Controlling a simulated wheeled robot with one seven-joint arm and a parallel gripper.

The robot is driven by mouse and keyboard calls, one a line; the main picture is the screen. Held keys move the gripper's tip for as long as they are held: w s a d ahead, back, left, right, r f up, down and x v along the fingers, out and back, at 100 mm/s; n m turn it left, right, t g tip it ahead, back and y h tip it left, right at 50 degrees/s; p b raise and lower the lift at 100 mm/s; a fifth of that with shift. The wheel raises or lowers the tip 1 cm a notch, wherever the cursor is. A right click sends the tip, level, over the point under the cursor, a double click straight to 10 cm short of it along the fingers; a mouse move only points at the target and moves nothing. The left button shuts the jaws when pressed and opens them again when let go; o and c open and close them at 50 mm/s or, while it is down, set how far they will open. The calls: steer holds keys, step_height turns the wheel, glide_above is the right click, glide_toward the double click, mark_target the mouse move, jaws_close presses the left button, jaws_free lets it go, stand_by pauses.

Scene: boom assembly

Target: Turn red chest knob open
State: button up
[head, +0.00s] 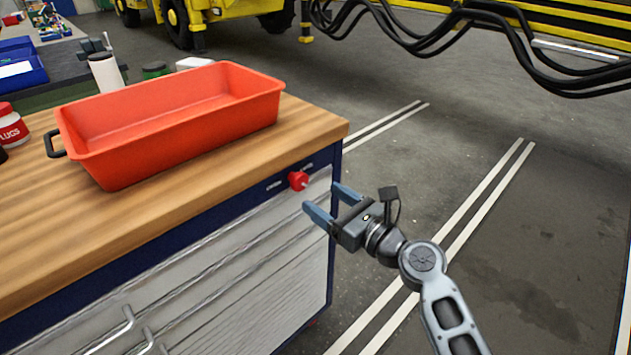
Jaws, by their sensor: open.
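The red knob (298,181) sits on the dark blue upper band of the tool chest (262,262), near its right front corner. My gripper (325,200) is open, with its two blue fingers apart and nothing visible between them. It is just to the right of the knob and slightly lower in the picture. The knob appears outside the fingers, and a gap shows between them. How far apart they are in depth I cannot tell.
A red tray (190,135) stands on the chest's wooden top (150,215). Drawer handles (115,330) stick out at the lower left. A red-and-white bottle (10,125) is at the left edge. Open floor with white lines (480,205) lies to the right.

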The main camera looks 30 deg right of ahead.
mark_target(302, 184)
steer(key=x, duration=0.6)
steer(key=c, duration=1.1)
